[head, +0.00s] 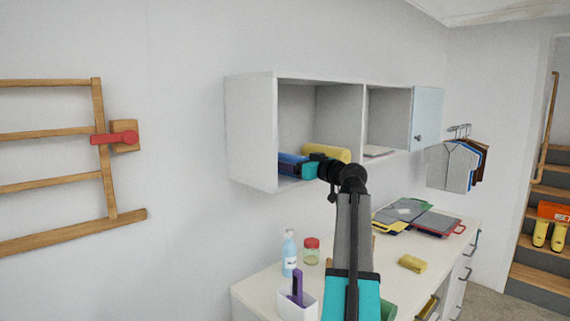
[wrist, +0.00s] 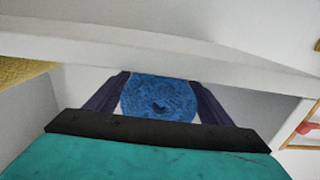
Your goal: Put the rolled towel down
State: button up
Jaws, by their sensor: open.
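A blue rolled towel (head: 288,160) lies in the left open compartment of the white wall cabinet (head: 252,130). My gripper (head: 305,166) reaches into this compartment at the towel. In the wrist view the round blue end of the towel (wrist: 160,98) sits between the two dark fingers of my gripper (wrist: 160,104), one finger on each side. The jaws are open. Whether a finger still touches the towel cannot be told. The underside of the towel is hidden.
A yellow roll (head: 326,153) lies beside the blue one in the same compartment. The cabinet's door (head: 428,118) is at the right. Below, the counter (head: 262,290) holds a bottle (head: 289,254), a red-lidded jar (head: 311,251), a yellow cloth (head: 412,263) and folders (head: 437,222).

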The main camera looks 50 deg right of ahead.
jog(key=s+b, duration=0.2)
jog(key=s, duration=0.7)
jog(key=shift+s+a, duration=0.15)
jog(key=shift+a, duration=0.2)
jog(key=shift+r, duration=0.1)
